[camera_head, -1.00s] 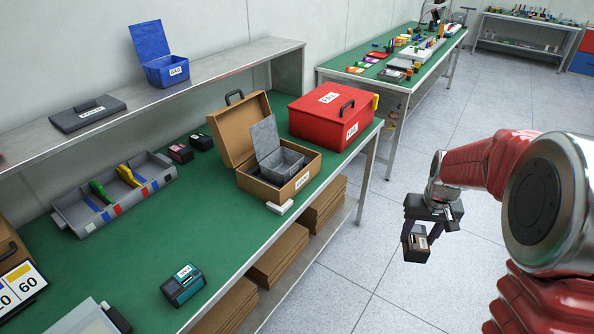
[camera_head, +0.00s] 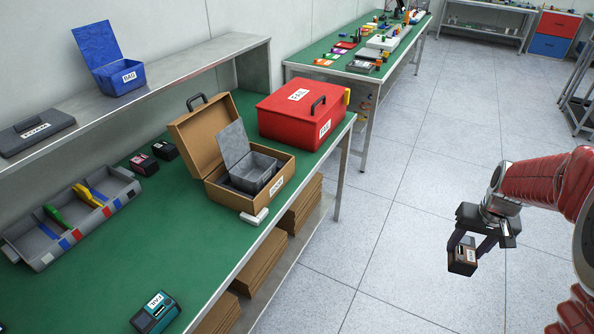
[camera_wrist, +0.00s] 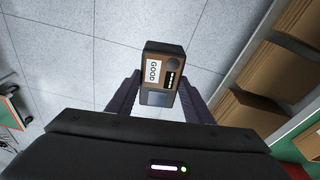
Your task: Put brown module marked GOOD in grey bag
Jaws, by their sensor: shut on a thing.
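My gripper (camera_head: 472,256) is shut on the brown module (camera_head: 463,261) and holds it above the floor, to the right of the green bench. In the wrist view the brown module (camera_wrist: 163,70) sits between the two fingers, and its white label reads GOOD. A grey open bag (camera_head: 252,176), with its lid raised, sits inside an open tan case (camera_head: 222,192) on the bench. The bag's inside is only partly visible. My gripper is well apart from the bag.
A closed red case (camera_head: 300,108) stands behind the tan case. A white block (camera_head: 254,217) lies at the bench edge in front. A teal module (camera_head: 156,312), a grey tray (camera_head: 75,215) and two dark modules (camera_head: 144,164) are on the bench. A blue open box (camera_head: 119,77) is on the shelf.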

